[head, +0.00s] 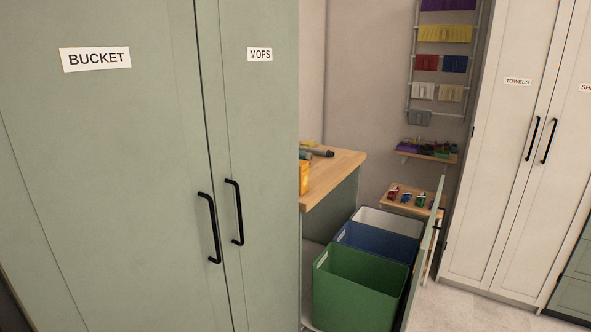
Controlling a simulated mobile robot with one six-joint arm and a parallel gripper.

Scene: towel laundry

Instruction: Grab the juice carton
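I cannot make out a juice carton for certain. A yellow-orange box-like thing (304,178) stands on the wooden counter, mostly hidden by the green cabinet in front of it. Several small red, blue and green items (406,197) stand on a low wooden stand beyond the bins, too small to identify. My gripper is not in view.
Tall green cabinets labelled BUCKET (96,59) and MOPS (260,54) fill the left, doors shut. Green (355,290), blue (370,243) and white (392,220) bins stand in a pulled-out unit beside the wooden counter (335,172). White TOWELS cabinet (517,110) is at right. Floor (465,306) before it is clear.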

